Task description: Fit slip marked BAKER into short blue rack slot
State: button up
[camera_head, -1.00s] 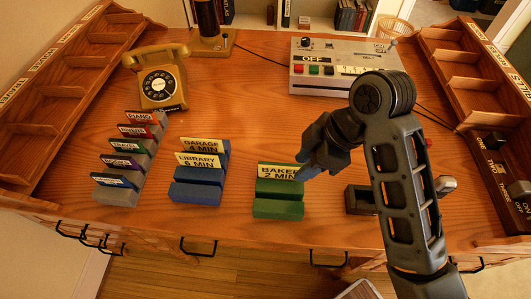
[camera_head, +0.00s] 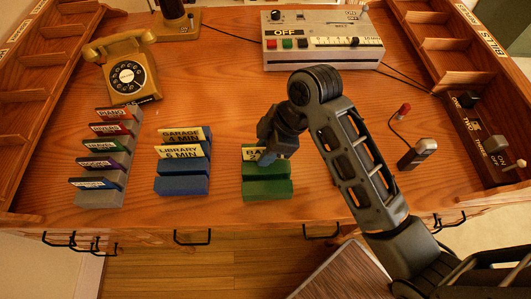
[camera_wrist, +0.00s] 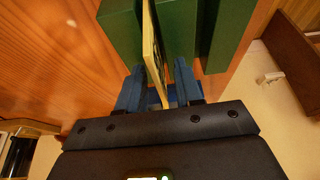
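The yellow slip marked BAKER (camera_head: 250,153) stands in the green rack (camera_head: 266,188); my gripper hides most of its lettering in the head view. In the wrist view the slip (camera_wrist: 154,45) shows edge-on. My gripper (camera_wrist: 158,88) has its blue fingers apart, one on each side of the slip, with small gaps seeming to show beside it. In the head view my gripper (camera_head: 268,155) is over the slip's right part. The short blue rack (camera_head: 181,186) is left of the green one. It holds slips marked GARAGE (camera_head: 184,134) and LIBRARY (camera_head: 179,152); its front step shows no slip.
A grey rack (camera_head: 98,198) with several coloured slips stands far left. A yellow telephone (camera_head: 126,72) and a grey console (camera_head: 320,45) are behind. A small device (camera_head: 417,153) lies right, near a switch panel (camera_head: 485,140). Bare desk lies between the blue and green racks.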

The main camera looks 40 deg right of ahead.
jog(key=shift+f, duration=0.15)
dwell(0.4)
grip_shut()
